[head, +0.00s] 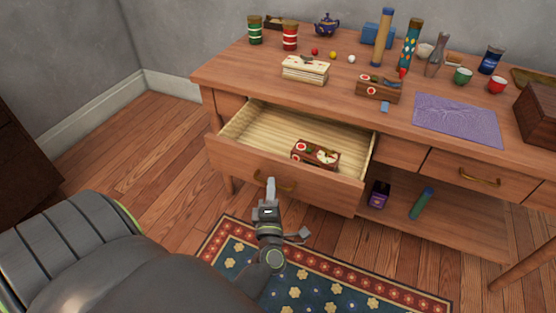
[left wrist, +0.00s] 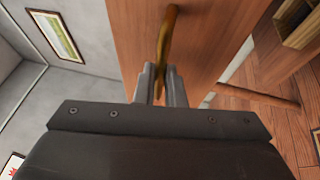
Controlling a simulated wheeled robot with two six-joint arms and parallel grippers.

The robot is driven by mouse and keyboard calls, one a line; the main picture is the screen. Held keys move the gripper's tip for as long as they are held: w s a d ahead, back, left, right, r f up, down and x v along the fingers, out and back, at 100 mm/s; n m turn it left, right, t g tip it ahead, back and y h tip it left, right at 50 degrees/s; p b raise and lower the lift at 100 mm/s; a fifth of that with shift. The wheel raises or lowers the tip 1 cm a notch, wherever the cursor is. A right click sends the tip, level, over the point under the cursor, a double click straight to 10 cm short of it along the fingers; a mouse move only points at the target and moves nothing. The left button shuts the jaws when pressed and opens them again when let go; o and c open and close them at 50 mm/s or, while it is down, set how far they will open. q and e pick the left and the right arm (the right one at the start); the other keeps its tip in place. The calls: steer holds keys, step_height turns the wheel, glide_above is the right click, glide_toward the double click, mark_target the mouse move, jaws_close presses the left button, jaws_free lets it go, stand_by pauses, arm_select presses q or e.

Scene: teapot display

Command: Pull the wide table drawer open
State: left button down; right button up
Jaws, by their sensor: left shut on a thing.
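The wide table drawer (head: 330,189) stands pulled out from the left part of the wooden table (head: 240,78). Its pale, ribbed inside shows, with a small decorated brown box (head: 316,155) lying in it. A curved brass handle (head: 283,188) sits on the drawer front; it also shows in the left wrist view (left wrist: 167,40). My left gripper (head: 271,185) is at the left part of this handle, its fingers shut on it in the left wrist view (left wrist: 162,78). My right gripper is in neither view.
Cans, balls, a teapot, bottles, cups and a purple mat (head: 458,120) stand or lie on the tabletop. A closed drawer (head: 475,178) is to the right. A purple box (head: 379,195) and a green cylinder (head: 421,203) are on the lower shelf. A patterned rug (head: 320,280) covers the floor in front.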

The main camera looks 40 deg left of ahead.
arm_select(q)
steer(key=shift+s+d, duration=0.15)
steer(key=shift+s, duration=0.4)
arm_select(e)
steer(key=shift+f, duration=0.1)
arm_select(q)
steer(key=c, duration=1.5)
jaws_free()
steer(key=shift+f, duration=0.1)
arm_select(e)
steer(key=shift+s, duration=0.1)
